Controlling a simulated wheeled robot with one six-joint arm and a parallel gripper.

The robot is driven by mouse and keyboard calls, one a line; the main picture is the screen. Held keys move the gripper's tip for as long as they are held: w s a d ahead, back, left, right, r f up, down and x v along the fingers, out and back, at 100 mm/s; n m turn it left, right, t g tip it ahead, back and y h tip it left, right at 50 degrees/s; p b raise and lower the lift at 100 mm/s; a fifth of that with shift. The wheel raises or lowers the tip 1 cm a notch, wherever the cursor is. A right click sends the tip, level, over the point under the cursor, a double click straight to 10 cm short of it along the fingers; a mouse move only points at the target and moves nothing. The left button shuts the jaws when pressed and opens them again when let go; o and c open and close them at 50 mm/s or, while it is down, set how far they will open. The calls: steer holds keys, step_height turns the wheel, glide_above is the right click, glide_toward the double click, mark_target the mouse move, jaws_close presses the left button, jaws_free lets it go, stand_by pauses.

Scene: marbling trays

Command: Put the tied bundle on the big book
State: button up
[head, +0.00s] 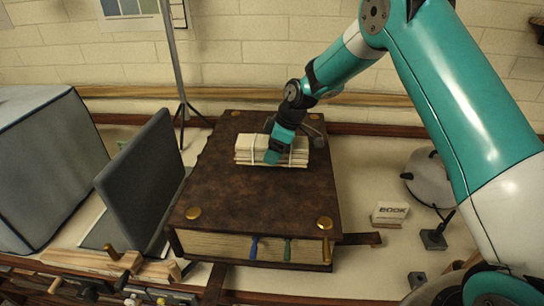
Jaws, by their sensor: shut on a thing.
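The tied bundle (246,147) is a stack of pale sheets bound with light string. It is at the far half of the big book's (211,185) cover, over the brown leather. I cannot tell whether it rests on the cover or hangs just above it. The book lies flat and closed, with brass studs at its corners and blue and green ribbons at its front edge. My gripper (273,156) comes down from the upper right and is shut on the bundle. The arm hides part of the book's far right edge.
A dark upright panel (141,180) and a large grey box (45,160) stand to the left. A thin stand (174,65) rises behind. The book's near cover is clear.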

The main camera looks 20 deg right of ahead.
step_height(320, 180, down, 3)
steer(key=shift+r+p, duration=0.1)
steer(key=shift+p, duration=0.4)
steer(key=shift+f, duration=0.5)
steer(key=shift+f, duration=0.2)
steer(key=o, duration=1.2)
